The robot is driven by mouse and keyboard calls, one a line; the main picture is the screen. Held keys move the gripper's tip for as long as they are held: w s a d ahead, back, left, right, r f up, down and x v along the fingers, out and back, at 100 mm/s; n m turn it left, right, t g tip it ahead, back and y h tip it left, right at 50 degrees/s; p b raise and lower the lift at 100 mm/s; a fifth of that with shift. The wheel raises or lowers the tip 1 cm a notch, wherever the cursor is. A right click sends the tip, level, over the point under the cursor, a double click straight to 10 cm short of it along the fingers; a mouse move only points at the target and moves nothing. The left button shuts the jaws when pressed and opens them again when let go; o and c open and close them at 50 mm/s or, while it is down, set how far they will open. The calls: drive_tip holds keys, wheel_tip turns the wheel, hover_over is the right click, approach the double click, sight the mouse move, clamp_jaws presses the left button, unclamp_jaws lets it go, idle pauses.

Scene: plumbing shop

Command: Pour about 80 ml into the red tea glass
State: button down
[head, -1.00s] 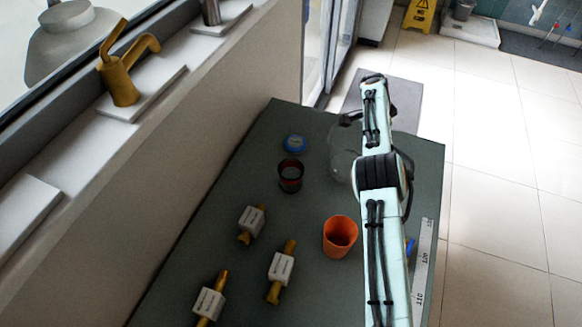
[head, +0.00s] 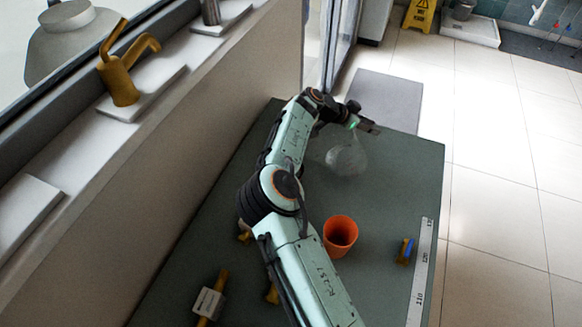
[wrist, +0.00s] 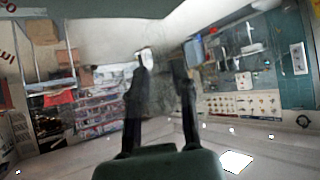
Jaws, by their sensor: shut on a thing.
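My gripper (head: 368,126) is at the far end of the table, shut on a clear glass vessel (head: 347,158). The vessel hangs below and left of the fingers in the head view and looks tilted; how much liquid it holds cannot be told. In the wrist view, the two dark fingers (wrist: 160,85) stand on either side of blurred clear glass (wrist: 158,95). The dark red glass seen earlier on the table's left side is now hidden behind my arm.
An orange cup (head: 340,234) stands upright on the dark green table (head: 385,190), right beside my arm. A small blue and brass part (head: 405,251) lies near a white ruler strip (head: 422,270) at the right edge. A brass valve with a white label (head: 209,302) lies front left.

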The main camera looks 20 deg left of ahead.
drive_tip(key=s+a+r+t+h, duration=0.3)
drive_tip(key=a+r+h, duration=0.1)
drive_tip(key=r, duration=0.2)
drive_tip(key=shift+s+a+r+t, duration=0.25)
drive_tip(key=shift+s+a+t, duration=0.05)
drive_tip(key=shift+s, duration=0.05)
drive_tip(key=shift+s+a+r+t+h, duration=0.3)
drive_tip(key=shift+a+r+t+h, duration=0.05)
drive_tip(key=shift+a+t+h, duration=0.05)
idle(0.3)
drive_tip(key=shift+s+a+r+h, duration=0.15)
drive_tip(key=shift+s+r+h, duration=0.05)
drive_tip(key=shift+h, duration=0.1)
drive_tip(key=shift+s+a+r+t+p, duration=0.25)
drive_tip(key=shift+a+r+t+p, duration=0.05)
drive_tip(key=shift+a, duration=0.05)
idle(1.5)
drive_tip(key=shift+s+a+r+h, duration=0.2)
drive_tip(key=shift+s+a+h, duration=0.15)
drive_tip(key=shift+a+h, duration=0.05)
idle(0.6)
